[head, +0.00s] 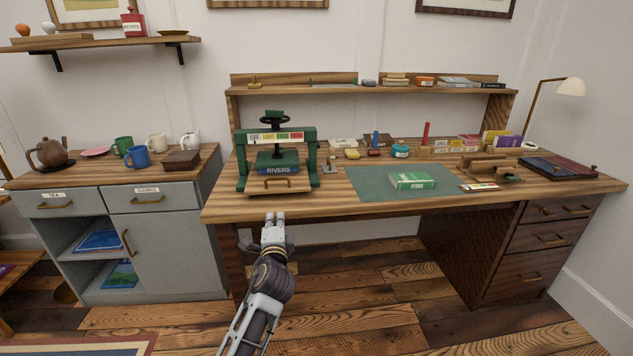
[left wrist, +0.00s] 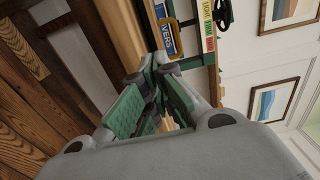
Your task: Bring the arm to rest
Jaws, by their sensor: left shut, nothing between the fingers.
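My left gripper (head: 274,217) is shut and empty in front of the desk's front edge, below the green book press (head: 243,158). Its closed fingers also show in the left wrist view (left wrist: 160,68). The press stands on the left end of the wooden desk (head: 330,209), with a blue book labelled RIVERS (head: 279,169) in it. In the left wrist view part of the blue book (left wrist: 166,38) shows just beyond the fingertips, apparently apart from them. My right gripper is in neither view.
A green book (head: 412,181) lies on the dark green mat (head: 365,188). A grey cabinet (head: 165,226) with mugs and a teapot (head: 49,153) stands left of the desk. A lamp (head: 570,87) stands at the desk's right end. The plank floor (head: 370,300) in front is clear.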

